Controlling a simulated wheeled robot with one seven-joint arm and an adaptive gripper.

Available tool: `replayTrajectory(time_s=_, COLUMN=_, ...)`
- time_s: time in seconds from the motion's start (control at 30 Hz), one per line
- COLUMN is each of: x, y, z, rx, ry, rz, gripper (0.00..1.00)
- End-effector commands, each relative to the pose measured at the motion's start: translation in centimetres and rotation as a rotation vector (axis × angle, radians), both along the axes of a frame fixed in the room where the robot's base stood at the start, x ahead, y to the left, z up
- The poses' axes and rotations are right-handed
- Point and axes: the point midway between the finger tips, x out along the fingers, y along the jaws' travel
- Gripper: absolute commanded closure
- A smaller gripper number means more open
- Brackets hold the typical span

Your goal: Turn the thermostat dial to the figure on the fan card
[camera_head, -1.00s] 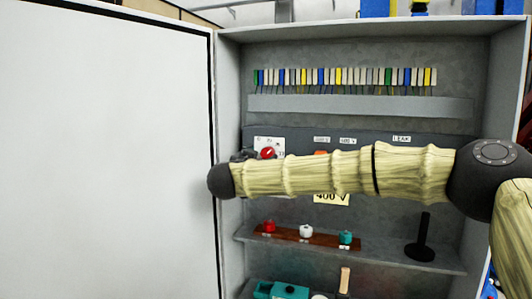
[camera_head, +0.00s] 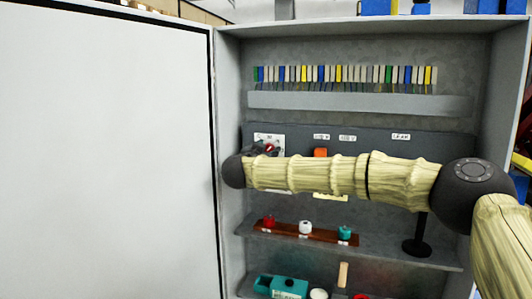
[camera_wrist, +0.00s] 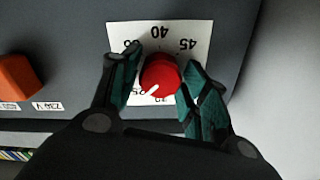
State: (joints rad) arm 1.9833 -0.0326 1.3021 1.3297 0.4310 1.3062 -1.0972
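The thermostat dial (camera_wrist: 159,75) is a red round knob on a white plate (camera_wrist: 172,32) in the wrist view. Its white pointer is toward the lower left of that picture. The figures look upside down; 40 and 45 are legible, others are partly covered by the fingers. My gripper (camera_wrist: 162,58) has one finger on each side of the dial, with a narrow gap at the left finger; whether the right finger touches is unclear. I cannot make out a fan card.
An orange block (camera_wrist: 18,77) sits left of the plate in the wrist view. Below my arm, a shelf bears a brown strip (camera_head: 285,232) with red, white and teal knobs and a black stand (camera_head: 418,250). The open cabinet door (camera_head: 110,150) is at left.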

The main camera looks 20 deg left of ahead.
Motion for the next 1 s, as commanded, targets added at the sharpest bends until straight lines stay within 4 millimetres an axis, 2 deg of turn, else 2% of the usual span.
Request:
replayTrajectory(time_s=0.03, x=-0.01, y=0.01, z=0.0, rx=0.0, ry=0.0, rz=0.0, gripper=0.71)
replayTrajectory(time_s=0.1, x=-0.02, y=0.01, z=0.0, rx=0.0, ry=0.0, rz=0.0, gripper=0.84)
replayTrajectory(time_s=0.13, x=-0.02, y=0.01, z=0.0, rx=0.0, ry=0.0, rz=0.0, gripper=0.86)
replayTrajectory(time_s=0.57, x=-0.03, y=-0.02, z=-0.16, rx=0.077, ry=-0.003, rz=-0.001, gripper=0.86)
replayTrajectory(time_s=1.0, x=-0.03, y=-0.03, z=-0.47, rx=0.44, ry=-0.016, rz=0.0, gripper=0.86)
